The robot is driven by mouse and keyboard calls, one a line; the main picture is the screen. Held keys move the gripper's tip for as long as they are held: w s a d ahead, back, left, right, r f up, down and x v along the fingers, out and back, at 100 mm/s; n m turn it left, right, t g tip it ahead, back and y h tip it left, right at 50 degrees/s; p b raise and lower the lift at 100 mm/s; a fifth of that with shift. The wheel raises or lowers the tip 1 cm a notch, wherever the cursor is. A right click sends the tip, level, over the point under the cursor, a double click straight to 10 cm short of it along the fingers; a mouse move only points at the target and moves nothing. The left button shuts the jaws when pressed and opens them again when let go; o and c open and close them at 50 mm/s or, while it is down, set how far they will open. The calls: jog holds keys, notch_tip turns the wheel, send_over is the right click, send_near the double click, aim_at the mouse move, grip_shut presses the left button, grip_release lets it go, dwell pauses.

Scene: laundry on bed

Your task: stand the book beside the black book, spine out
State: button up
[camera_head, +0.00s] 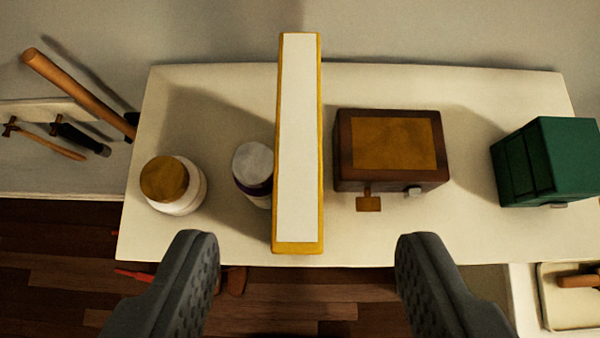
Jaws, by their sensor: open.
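A book with a yellow cover (298,246) stands upright on a cream-coloured surface, its white page block (299,135) facing me. A yellow strip of cover closes its near end. My gripper (308,245) is open, with one grey finger on each side below the book's near end. Nothing is between the fingers' pads, and I see no contact with the book. I see no black book in this view.
The cream surface (465,230) also holds a gold-lidded jar (170,182), a silver-lidded jar (253,166) close to the book's left, a brown box (393,150) just right of it, and a green box (547,162). Tools (75,88) are at left; a tray (570,312) is at lower right.

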aim_at(299, 146)
jog(key=p+x, duration=0.1)
jog(key=x, duration=0.6)
jog(key=shift+w+f, duration=0.25)
jog(key=shift+w, duration=0.05)
jog(key=shift+a+p+x, duration=0.2)
jog(key=shift+p+x, duration=0.7)
jog(key=shift+x, duration=1.8)
jog(key=shift+s, duration=0.15)
grip_shut()
